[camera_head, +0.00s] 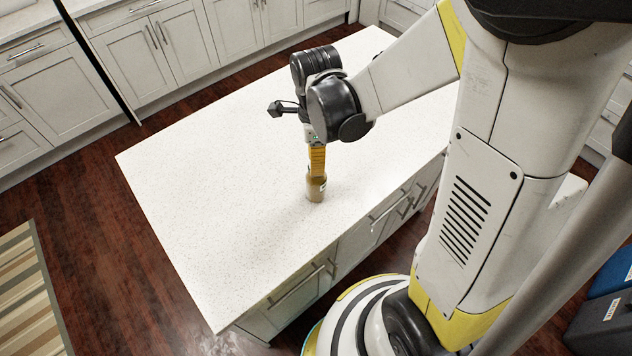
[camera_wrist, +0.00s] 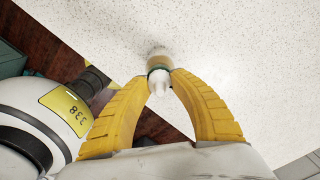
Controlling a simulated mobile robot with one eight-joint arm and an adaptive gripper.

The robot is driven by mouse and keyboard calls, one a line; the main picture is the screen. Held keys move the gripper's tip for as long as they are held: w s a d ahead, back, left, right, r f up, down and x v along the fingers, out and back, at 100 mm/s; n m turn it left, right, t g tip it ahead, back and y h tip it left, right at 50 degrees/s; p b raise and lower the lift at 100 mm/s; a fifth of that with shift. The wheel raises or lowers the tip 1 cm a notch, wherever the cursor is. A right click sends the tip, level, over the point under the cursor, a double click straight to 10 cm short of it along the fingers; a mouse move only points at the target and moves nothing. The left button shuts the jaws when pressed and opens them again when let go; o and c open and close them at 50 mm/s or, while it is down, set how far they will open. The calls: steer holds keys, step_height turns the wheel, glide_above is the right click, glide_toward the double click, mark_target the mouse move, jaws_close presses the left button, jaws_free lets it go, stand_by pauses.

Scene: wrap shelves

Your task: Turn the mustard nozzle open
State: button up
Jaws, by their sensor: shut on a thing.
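The mustard bottle (camera_head: 316,190) stands upright on the white speckled island top, near its front edge. In the head view only its brownish lower body shows; my gripper hides its top. In the wrist view I look down on the bottle, whose white nozzle (camera_wrist: 160,83) sits above a dark green band and a tan body (camera_wrist: 159,58). My gripper (camera_wrist: 161,75) has yellow ribbed fingers, and their tips press on both sides of the bottle's top at the nozzle's base. My gripper (camera_head: 316,170) points straight down in the head view. Whether the nozzle is turned cannot be told.
The island countertop (camera_head: 230,180) is otherwise bare, with wide free room left of the bottle. Cabinets (camera_head: 150,50) line the back wall. A striped rug (camera_head: 28,295) lies on the wooden floor at left. Blue and dark boxes (camera_head: 610,300) stand at the lower right.

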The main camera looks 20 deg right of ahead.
steer(key=shift+n, duration=1)
steer(key=shift+n+b, duration=0.4)
steer(key=shift+n, duration=0.3)
steer(key=o, duration=0.7)
steer(key=shift+r, duration=0.1)
steer(key=shift+r+p, duration=2.7)
steer(key=shift+r, duration=0.75)
